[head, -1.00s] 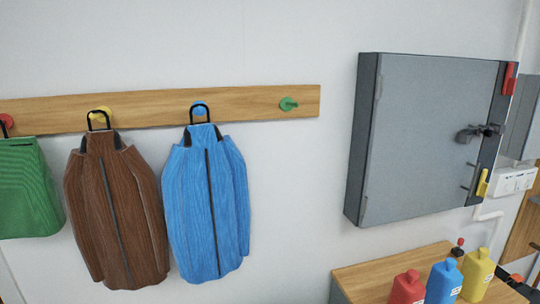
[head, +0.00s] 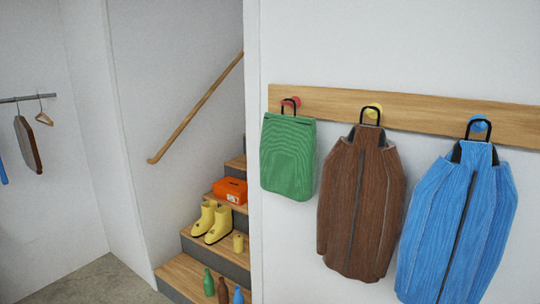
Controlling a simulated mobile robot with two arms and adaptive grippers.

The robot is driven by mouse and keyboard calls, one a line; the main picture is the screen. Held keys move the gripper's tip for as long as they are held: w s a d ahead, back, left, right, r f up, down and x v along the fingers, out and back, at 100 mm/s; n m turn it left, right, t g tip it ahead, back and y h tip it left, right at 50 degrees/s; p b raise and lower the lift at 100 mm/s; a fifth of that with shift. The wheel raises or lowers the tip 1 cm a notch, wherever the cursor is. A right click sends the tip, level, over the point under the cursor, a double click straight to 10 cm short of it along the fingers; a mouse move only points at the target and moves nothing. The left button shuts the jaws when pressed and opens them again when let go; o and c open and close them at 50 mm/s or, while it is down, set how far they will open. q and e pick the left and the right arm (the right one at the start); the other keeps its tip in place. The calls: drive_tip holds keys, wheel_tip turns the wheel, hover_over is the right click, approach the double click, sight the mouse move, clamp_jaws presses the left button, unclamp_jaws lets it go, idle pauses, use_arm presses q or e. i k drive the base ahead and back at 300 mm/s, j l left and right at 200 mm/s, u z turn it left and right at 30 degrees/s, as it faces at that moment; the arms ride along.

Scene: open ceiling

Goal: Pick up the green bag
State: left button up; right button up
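The green bag (head: 288,158) hangs by its black handle from the red peg (head: 293,101) at the left end of a wooden rack on the white wall. Its whole front shows and nothing covers it. A brown jacket (head: 362,205) hangs just right of it on the yellow peg (head: 374,111). Neither of my grippers is in the head view.
A blue jacket (head: 458,225) hangs farther right on the wooden rack (head: 440,112). Left of the wall's corner, wooden stairs hold yellow boots (head: 212,222), an orange box (head: 230,190) and several bottles. Bare floor (head: 90,284) shows at the lower left.

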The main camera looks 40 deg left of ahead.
sight(289, 146)
drive_tip(key=u, duration=1.2)
drive_tip(key=i+j, duration=0.15)
drive_tip(key=j, duration=0.2)
drive_tip(key=i+j, duration=0.15)
drive_tip(key=j, duration=0.2)
